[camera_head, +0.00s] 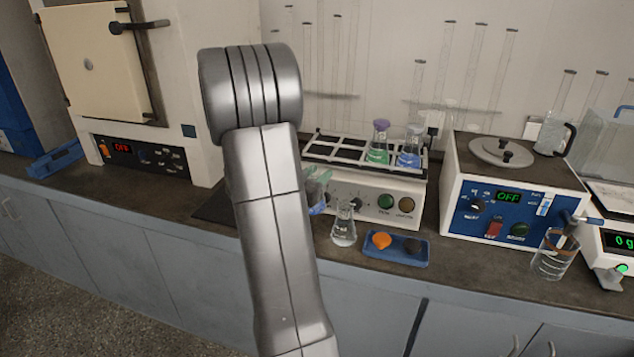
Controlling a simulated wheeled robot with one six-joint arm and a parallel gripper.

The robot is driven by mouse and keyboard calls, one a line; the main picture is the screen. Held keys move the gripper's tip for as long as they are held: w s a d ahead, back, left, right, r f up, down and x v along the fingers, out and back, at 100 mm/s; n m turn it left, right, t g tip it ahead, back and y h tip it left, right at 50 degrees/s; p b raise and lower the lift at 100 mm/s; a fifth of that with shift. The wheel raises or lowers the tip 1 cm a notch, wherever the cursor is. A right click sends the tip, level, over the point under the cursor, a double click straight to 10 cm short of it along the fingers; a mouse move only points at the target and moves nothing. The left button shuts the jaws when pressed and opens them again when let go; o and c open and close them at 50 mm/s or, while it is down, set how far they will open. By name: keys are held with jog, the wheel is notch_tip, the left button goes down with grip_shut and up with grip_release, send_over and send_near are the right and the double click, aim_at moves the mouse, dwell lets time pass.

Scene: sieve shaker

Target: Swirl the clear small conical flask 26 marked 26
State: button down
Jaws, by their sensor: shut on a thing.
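A clear small conical flask (343,225) with clear liquid low inside appears upright at the front of the bench, just right of my arm. No mark can be read on it at this size. My arm comes up through the middle of the view and hides what lies behind it. My gripper is hidden, so its jaws cannot be seen. A partly hidden glassy thing with green and blue tints (317,190) shows at the arm's right edge; I cannot tell what it is.
A shaker (370,203) carries a flask with green liquid (378,145) and one with blue liquid (410,148). A blue tray (396,258) with an orange and a dark piece lies right of the clear flask. A beaker (553,255) stands farther right, before a heating bath (515,190).

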jog(key=shift+r+p, duration=2.3)
jog(key=shift+r, duration=1)
jog(key=shift+f, duration=0.1)
jog(key=shift+w, duration=0.1)
